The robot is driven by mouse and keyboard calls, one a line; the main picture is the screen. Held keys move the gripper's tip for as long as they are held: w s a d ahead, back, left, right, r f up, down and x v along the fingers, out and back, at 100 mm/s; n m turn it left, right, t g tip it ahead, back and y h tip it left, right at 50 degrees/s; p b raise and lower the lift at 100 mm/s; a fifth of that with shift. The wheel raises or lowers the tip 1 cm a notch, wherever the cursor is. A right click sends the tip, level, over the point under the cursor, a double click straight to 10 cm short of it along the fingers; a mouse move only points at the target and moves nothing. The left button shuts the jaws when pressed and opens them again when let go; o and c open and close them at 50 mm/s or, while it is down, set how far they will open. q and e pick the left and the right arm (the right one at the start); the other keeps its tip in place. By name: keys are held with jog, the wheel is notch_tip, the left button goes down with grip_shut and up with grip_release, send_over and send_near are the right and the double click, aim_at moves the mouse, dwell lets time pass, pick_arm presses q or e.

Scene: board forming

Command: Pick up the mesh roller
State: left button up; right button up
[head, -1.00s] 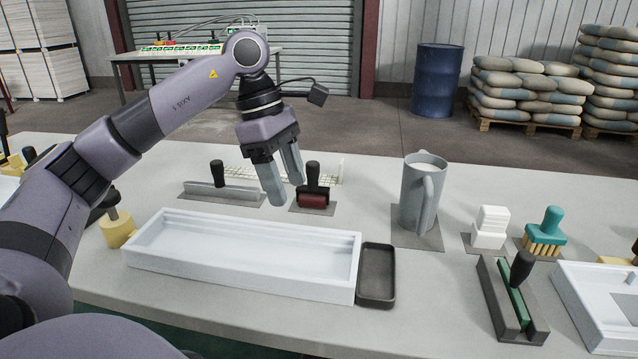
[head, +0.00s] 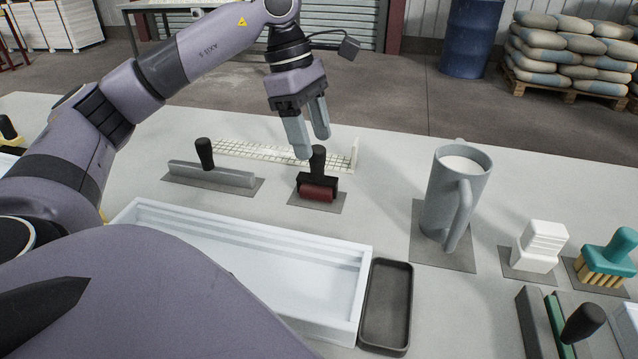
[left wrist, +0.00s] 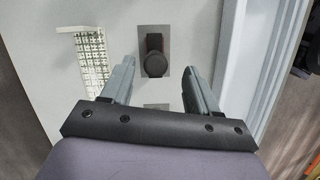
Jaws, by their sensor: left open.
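The mesh roller (head: 318,192), a dark red cylinder in a black frame with an upright black handle, stands on a small grey mat in the head view. In the left wrist view its round black handle top (left wrist: 155,65) shows between the fingers. My left gripper (head: 311,147) points down just above and at the handle, its two grey fingers apart. In the left wrist view the open left gripper (left wrist: 157,72) has nothing held between its fingers. I cannot tell exactly how far the fingertips are from the handle. My right gripper is not in view.
A grey bar with a black knob (head: 210,174) lies left of the roller, with a white mesh strip (head: 260,153) behind. A white tray (head: 368,300) and black dish (head: 362,330) are in front. A grey jug (head: 440,215), white block (head: 540,247) and teal brush (head: 608,255) stand right.

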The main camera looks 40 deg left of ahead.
aim_at(317, 147)
pick_arm(q)
jog(key=x, duration=0.5)
jog(key=shift+w+f, duration=0.15)
jog(key=shift+w, duration=0.1)
jog(key=c, duration=1.1)
jog(key=shift+o, duration=0.2)
